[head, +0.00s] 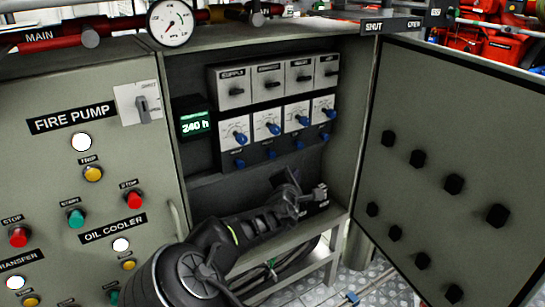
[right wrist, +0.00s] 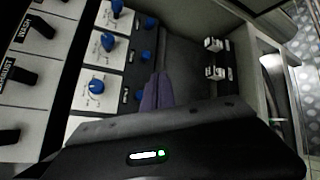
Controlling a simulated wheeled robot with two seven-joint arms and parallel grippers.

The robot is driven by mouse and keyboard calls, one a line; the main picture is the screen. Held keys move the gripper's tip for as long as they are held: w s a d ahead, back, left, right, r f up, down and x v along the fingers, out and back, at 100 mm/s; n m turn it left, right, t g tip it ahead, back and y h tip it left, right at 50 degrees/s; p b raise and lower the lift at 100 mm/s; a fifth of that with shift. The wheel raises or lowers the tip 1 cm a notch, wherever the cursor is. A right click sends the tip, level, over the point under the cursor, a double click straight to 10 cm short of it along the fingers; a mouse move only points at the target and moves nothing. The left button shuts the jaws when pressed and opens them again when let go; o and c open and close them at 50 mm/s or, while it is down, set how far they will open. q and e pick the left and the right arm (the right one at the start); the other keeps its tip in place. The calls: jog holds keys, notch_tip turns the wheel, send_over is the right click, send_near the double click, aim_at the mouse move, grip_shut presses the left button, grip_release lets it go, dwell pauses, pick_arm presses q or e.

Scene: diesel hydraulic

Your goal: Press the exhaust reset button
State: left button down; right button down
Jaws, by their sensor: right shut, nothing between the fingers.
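Inside the open cabinet, a row of grey switches stands above a row of white plates with blue dials; small blue buttons sit below. The second column's upper label appears to read EXHAUST, and the exhaust reset button (head: 270,155) is the blue one under its dial. The small labels by the buttons are unreadable. My right gripper (head: 291,175) is shut and empty, just below and right of that button, apart from it as far as I can see. In the right wrist view its closed fingers (right wrist: 158,90) point towards the blue button row. My left gripper is out of view.
The opened cabinet door (head: 455,150) with black knobs stands at the right. A display (head: 194,123) reading 240 h is at the cabinet's left. The fire pump panel (head: 60,170) borders the opening. A low ledge (head: 290,247) and cables lie below my arm.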

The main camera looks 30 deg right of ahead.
aim_at(271, 154)
jog(key=w+b, duration=0.1)
jog(key=w, duration=0.7)
jog(key=shift+w, duration=0.25)
jog(key=shift+d, duration=0.1)
dwell(1.8)
jog(key=shift+w, duration=0.4)
jog(key=shift+w, duration=0.5)
dwell(0.6)
jog(key=shift+s, duration=0.9)
jog(key=shift+s, duration=0.1)
